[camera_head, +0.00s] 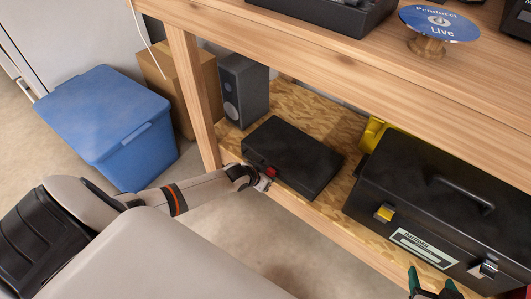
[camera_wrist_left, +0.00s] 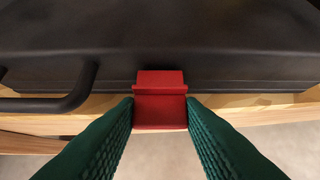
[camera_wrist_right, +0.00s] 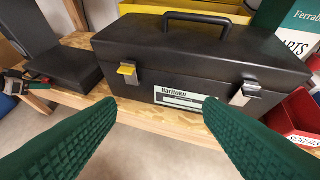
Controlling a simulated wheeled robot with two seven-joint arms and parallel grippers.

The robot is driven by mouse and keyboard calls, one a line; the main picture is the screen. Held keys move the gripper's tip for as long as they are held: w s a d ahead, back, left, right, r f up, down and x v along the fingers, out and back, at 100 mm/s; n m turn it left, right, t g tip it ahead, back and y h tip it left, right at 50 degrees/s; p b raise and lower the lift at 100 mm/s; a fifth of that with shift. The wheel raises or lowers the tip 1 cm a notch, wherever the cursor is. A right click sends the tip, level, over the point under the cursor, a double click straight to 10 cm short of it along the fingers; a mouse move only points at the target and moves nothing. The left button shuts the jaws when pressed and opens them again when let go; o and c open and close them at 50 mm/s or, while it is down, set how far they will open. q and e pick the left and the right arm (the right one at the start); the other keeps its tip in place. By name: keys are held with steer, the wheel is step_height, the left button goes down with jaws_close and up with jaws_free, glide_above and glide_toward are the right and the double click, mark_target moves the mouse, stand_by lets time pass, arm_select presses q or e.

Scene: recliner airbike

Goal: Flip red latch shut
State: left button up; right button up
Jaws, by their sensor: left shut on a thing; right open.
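A flat black case (camera_head: 294,158) lies closed on the lower wooden shelf, and its red latch (camera_head: 271,172) is on the front side. In the left wrist view the red latch (camera_wrist_left: 160,100) sits between my left gripper's green fingers, at the front of the black case (camera_wrist_left: 200,45). My left gripper (camera_head: 267,179) is at the case's front and shut on the latch. Its fingertips touch the latch's two sides. My right gripper (camera_wrist_right: 160,112) is open and empty, in front of a black toolbox; its green fingertips (camera_head: 430,283) show at the bottom of the head view.
The black toolbox (camera_head: 440,205) with a yellow latch (camera_head: 384,213) stands right of the case. A grey speaker (camera_head: 243,90) stands behind left. A wooden post (camera_head: 192,85) and the upper shelf (camera_head: 330,60) bound the space. A blue bin (camera_head: 108,115) is on the floor.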

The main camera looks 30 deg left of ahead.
arm_select(q)
steer(key=shift+w+r+g+p, duration=0.15)
steer(key=shift+g+p, duration=0.15)
steer(key=shift+p, duration=0.1)
arm_select(e)
steer(key=shift+s+d+f+g+h, duration=0.15)
steer(key=shift+s+d+f+g, duration=0.1)
steer(key=shift+s+f+g, duration=0.35)
steer(key=shift+s+d+f+g+h, duration=0.1)
steer(key=shift+s+d+f+g, duration=0.25)
steer(key=shift+s, duration=0.35)
steer(key=shift+s+d+f+g+h, duration=0.15)
steer(key=shift+s+f+g, duration=0.3)
steer(key=shift+s+g, duration=0.15)
steer(key=shift+s, duration=0.1)
arm_select(q)
steer(key=o, duration=1)
